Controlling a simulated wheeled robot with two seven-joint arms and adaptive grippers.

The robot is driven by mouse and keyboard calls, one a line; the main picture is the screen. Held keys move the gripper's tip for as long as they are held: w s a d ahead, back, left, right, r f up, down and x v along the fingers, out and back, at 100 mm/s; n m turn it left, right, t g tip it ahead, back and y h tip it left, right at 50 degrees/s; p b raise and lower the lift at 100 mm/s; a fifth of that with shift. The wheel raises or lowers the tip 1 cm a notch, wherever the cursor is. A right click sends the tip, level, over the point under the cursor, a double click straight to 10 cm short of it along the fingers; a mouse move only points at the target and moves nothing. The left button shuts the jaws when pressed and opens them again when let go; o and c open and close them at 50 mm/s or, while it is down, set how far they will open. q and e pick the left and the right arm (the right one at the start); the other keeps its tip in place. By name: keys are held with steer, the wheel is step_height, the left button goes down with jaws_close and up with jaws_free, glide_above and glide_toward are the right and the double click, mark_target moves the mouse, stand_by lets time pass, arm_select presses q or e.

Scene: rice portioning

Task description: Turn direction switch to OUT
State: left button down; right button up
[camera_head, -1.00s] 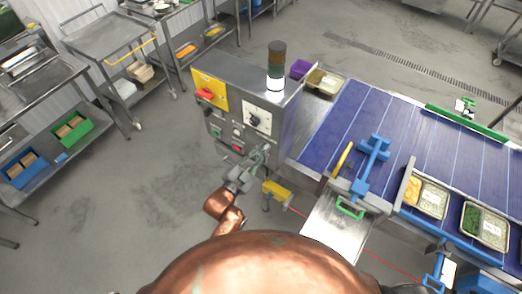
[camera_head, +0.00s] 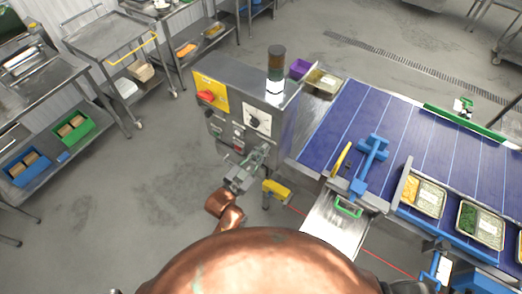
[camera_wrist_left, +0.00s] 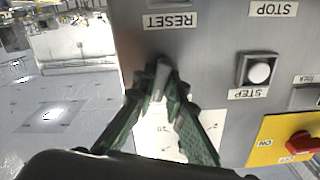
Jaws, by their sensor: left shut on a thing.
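The control box (camera_head: 225,126) stands left of the conveyor. My left gripper (camera_wrist_left: 162,88) is at its front face, with its green fingers closed around a small grey switch lever (camera_wrist_left: 161,72). I take this lever to be the direction switch; its label is hidden by the fingers. In the wrist view, which is upside down, it lies beside the STEP button (camera_wrist_left: 259,73) and near the RESET label (camera_wrist_left: 170,20). A white plate shows behind the fingers. In the head view, my left gripper (camera_head: 259,159) covers the lever.
A red switch (camera_head: 206,96) on a yellow plate and a black knob (camera_head: 255,122) sit above the gripper on the box. The blue conveyor belt (camera_head: 345,115) runs to the right, with food trays (camera_head: 480,226) along its near side. Open floor lies left.

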arm_select(q)
steer(key=shift+n+p, duration=0.75)
steer(key=shift+n, duration=0.25)
steer(key=shift+n+p, duration=0.35)
steer(key=shift+n, duration=0.25)
steer(key=shift+n+p, duration=0.45)
steer(key=shift+n, duration=0.05)
steer(key=shift+n+p, duration=0.5)
steer(key=shift+n, duration=0.6)
